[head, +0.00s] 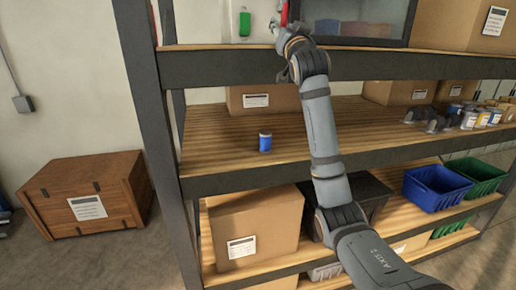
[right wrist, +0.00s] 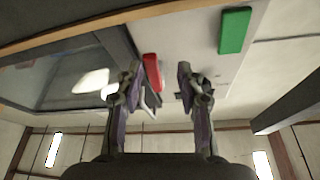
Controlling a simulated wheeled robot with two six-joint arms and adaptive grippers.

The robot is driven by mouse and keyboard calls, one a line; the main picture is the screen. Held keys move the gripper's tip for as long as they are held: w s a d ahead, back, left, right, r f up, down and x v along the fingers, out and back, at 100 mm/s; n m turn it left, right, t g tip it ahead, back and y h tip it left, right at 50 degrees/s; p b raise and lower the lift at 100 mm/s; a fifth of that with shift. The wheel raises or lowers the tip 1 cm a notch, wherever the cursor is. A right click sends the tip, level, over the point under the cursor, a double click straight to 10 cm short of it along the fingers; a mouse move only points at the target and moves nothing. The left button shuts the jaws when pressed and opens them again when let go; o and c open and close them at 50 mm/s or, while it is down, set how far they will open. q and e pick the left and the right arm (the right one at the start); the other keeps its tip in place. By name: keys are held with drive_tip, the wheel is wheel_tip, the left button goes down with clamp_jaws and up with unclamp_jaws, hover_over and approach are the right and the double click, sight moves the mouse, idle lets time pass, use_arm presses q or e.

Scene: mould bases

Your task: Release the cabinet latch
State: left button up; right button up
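The cabinet (head: 362,12) stands on the top shelf with a dark frame and glass front, cut off by the top of the head view. Its red latch handle (head: 284,13) shows at its left edge; it also shows in the right wrist view (right wrist: 152,72). My right gripper (head: 278,28) is raised at the latch. In the right wrist view my right gripper (right wrist: 158,78) is open, and the red handle appears between the fingers, nearer the left one. Contact cannot be told. My left gripper is not in view.
A pale panel with a green block (head: 244,24) is left of the latch. A dark shelf post (head: 150,110) stands further left. A cardboard box (head: 480,22) is right of the cabinet. The shelf below holds a blue can (head: 265,141) and has bare room around it.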

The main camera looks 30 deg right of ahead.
drive_tip(key=d+b+v, duration=0.1)
drive_tip(key=b+v, duration=0.3)
drive_tip(key=v, duration=0.3)
use_arm(q)
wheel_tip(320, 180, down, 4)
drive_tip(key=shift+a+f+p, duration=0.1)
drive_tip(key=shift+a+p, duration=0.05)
drive_tip(key=shift+p, duration=0.4)
use_arm(e)
drive_tip(key=w+a+f+n+g+y, duration=0.1)
drive_tip(key=w+f, duration=0.1)
drive_tip(key=f, duration=0.8)
drive_tip(key=w+a+f+n+g+y, duration=0.1)
drive_tip(key=w+a+f+g, duration=0.1)
drive_tip(key=f, duration=0.8)
drive_tip(key=w+a+f+n+g+y, duration=0.1)
drive_tip(key=w+a+f+g, duration=0.1)
drive_tip(key=f, duration=0.8)
drive_tip(key=shift+w+a+f+n, duration=0.2)
drive_tip(key=shift+w+n, duration=0.1)
drive_tip(key=shift+w, duration=0.6)
